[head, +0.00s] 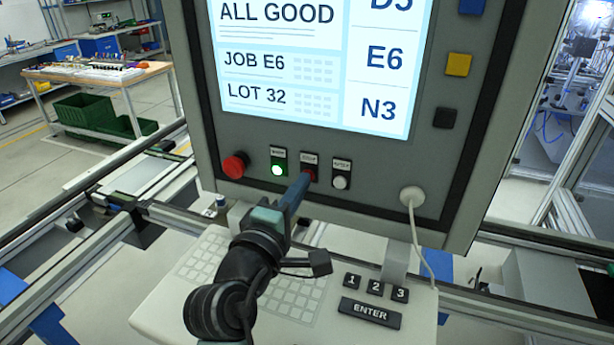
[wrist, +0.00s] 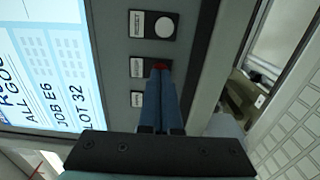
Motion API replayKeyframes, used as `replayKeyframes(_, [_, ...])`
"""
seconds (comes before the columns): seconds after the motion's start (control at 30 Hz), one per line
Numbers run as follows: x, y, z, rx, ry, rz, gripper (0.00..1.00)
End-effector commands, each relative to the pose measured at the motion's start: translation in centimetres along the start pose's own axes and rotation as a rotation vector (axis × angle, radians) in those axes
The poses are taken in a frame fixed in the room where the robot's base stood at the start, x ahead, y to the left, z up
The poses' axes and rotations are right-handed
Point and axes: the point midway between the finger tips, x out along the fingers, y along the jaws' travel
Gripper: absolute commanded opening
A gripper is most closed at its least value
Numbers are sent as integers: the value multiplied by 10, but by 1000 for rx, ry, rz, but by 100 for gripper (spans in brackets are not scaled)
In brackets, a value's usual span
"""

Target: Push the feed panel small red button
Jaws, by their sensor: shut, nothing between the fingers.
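The feed panel (head: 385,165) is a grey console with a lit screen. Its small red button (head: 309,174) sits in the middle of a row of three small buttons below the screen, mostly hidden behind my fingers. My gripper (head: 303,181) is shut and empty, its blue fingertips at this button. In the wrist view the fingertips (wrist: 160,72) overlap the red button (wrist: 160,66), and a sliver of red shows past them. I cannot tell whether they touch it or whether it is pressed in.
A larger red mushroom button (head: 235,165) and a lit green button (head: 278,170) are left of the fingers; a white button (head: 340,181) is close on the right. A keyboard shelf (head: 270,300) with an ENTER key (head: 370,312) lies below. A white plug with cable (head: 412,196) is at right.

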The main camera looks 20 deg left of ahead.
Motion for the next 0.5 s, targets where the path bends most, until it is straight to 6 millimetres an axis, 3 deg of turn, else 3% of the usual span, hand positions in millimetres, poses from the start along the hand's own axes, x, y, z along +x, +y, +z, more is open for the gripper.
replayKeyframes(0.5, [8,0,0,0,-1,1,0])
